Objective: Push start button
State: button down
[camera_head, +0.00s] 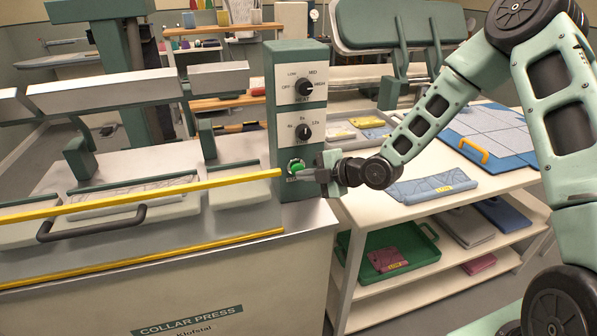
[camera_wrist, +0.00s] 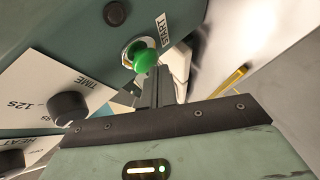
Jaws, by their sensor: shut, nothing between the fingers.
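The green start button (camera_head: 296,166) sits low on the front of the teal control box (camera_head: 259,112) of the collar press. In the wrist view the round button (camera_wrist: 144,60) is in a pale ring beside the word START. My gripper (camera_head: 308,175) is shut and empty, just right of the button. In the wrist view its fingers (camera_wrist: 158,88) reach up to the lower right side of the button. I cannot tell whether they touch it.
Above the button are a time knob (camera_head: 304,131) and a heat knob (camera_head: 305,88). A yellow bar (camera_head: 140,194) runs along the press front toward the button. A table with cloths (camera_head: 432,187) and a green tray (camera_head: 416,240) on its shelf stands to the right.

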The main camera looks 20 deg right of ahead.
jog(key=shift+w, duration=0.5)
dwell(0.6)
jog(key=shift+s, duration=0.1)
jog(key=shift+s+b, duration=0.5)
jog(key=shift+s, duration=0.55)
jog(key=s+b, duration=0.1)
jog(key=s, duration=0.3)
jog(key=shift+s+b, duration=0.35)
jog(key=shift+s, duration=0.05)
